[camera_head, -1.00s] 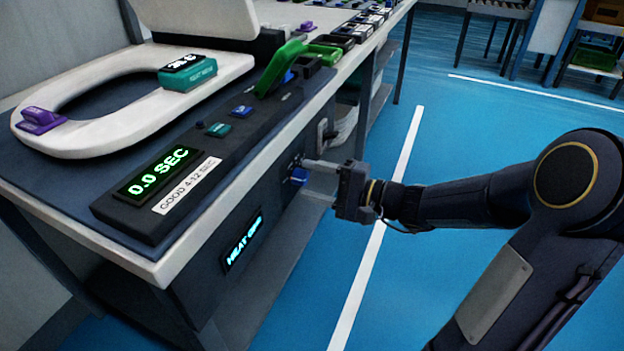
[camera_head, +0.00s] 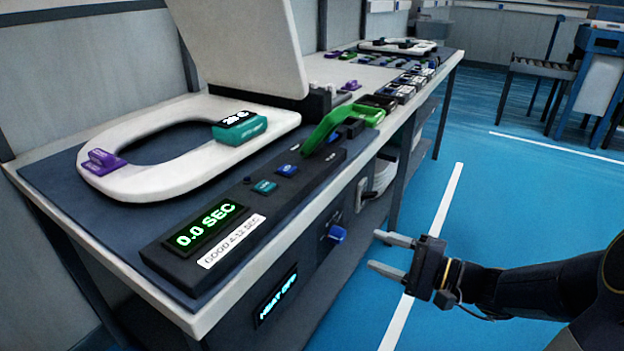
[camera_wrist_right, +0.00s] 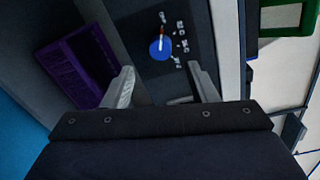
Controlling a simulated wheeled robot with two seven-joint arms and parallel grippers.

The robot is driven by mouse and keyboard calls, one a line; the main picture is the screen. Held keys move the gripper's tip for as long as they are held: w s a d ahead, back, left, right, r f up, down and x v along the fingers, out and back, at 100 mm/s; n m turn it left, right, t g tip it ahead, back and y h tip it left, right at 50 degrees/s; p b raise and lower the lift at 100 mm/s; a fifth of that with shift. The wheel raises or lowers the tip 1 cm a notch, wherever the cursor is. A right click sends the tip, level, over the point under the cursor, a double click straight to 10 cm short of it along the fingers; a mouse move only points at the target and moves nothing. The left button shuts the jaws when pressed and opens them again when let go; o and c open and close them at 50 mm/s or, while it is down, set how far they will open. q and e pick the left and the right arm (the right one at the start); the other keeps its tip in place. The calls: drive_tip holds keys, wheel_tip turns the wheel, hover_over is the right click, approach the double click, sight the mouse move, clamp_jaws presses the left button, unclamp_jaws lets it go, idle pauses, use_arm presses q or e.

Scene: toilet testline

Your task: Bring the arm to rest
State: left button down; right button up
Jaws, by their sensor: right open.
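My right gripper (camera_head: 388,254) is open and empty. It hangs in the air to the right of the bench front, apart from a blue knob (camera_head: 337,233) on the bench's dark front panel. In the right wrist view the two fingers (camera_wrist_right: 160,88) stand apart, with the blue knob (camera_wrist_right: 160,47) beyond them and nothing between them. My left gripper is in neither view.
The bench (camera_head: 243,302) carries a white toilet seat (camera_head: 150,178), a timer box reading 0.0 SEC (camera_head: 206,228) and a green handle (camera_head: 335,121). A display (camera_head: 276,296) sits on its front. Blue floor (camera_head: 490,212) right of the bench is open.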

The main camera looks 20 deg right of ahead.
drive_tip(key=s+a+n+g, duration=0.7)
drive_tip(key=s+a+g, duration=0.1)
drive_tip(key=s+a, duration=0.3)
drive_tip(key=s+d+f+n+t+h, duration=0.1)
drive_tip(key=s+d+f+n+h, duration=0.25)
drive_tip(key=s+h, duration=0.4)
wheel_tip(320, 180, up, 35)
drive_tip(key=p, duration=3.5)
drive_tip(key=shift+w, duration=0.25)
drive_tip(key=shift+f+h, duration=0.15)
drive_tip(key=shift+h, duration=0.1)
